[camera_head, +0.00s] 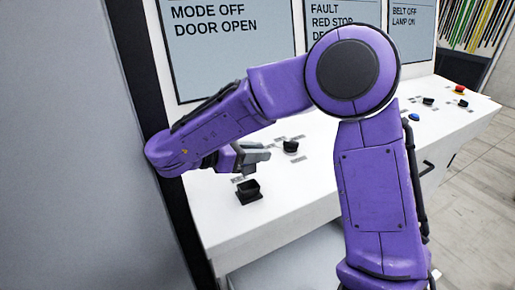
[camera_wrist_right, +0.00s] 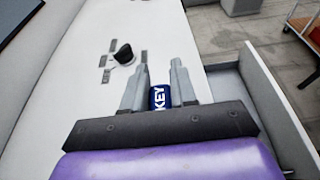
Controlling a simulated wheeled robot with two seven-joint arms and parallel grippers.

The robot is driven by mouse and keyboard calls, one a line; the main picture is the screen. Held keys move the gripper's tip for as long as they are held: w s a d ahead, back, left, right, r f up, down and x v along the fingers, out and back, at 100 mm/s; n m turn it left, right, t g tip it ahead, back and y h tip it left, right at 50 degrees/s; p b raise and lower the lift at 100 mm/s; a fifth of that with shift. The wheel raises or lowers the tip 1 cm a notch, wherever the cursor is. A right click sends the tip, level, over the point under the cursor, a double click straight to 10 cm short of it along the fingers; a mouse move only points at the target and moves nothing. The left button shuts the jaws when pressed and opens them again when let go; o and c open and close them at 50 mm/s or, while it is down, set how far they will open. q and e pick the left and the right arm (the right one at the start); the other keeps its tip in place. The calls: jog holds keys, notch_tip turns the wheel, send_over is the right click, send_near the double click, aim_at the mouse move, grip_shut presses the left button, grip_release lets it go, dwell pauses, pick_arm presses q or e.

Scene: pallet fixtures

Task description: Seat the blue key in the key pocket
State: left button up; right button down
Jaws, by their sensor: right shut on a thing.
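My right gripper (camera_head: 254,156) reaches in over the left end of a white console top. The right wrist view shows its grey fingers (camera_wrist_right: 159,88) shut on the blue key (camera_wrist_right: 158,98), which bears white letters "KEY". The key cannot be made out in the head view. A small black open-topped holder (camera_head: 249,190) stands on the console just below the gripper in the head view, apart from it. It looks like the key pocket, but no label on it is readable. It is not visible in the right wrist view. My left gripper is not in view.
A black knob (camera_head: 290,146) with grey labels around it stands behind the holder; a black knob (camera_wrist_right: 124,54) also shows in the right wrist view. Screens (camera_head: 335,22) rise behind the console (camera_head: 290,205). A grey panel (camera_head: 80,150) fills the left. An open drawer (camera_wrist_right: 270,100) juts out.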

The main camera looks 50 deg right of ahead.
aim_at(256, 171)
notch_tip(256, 171, down, 3)
jog(key=shift+f+b, duration=0.15)
jog(key=shift+b, duration=0.6)
jog(key=shift+f+b, duration=1.35)
jog(key=shift+f+b, duration=0.4)
jog(key=shift+b, duration=0.25)
jog(key=c, duration=0.8)
grip_release()
jog(key=shift+r, duration=0.35)
jog(key=s+a+r+p, duration=0.9)
jog(key=s+r, duration=0.1)
jog(key=r, duration=0.2)
jog(key=shift+s+a+r+p, duration=0.2)
jog(key=shift+s+p, duration=0.05)
jog(key=shift+p, duration=0.05)
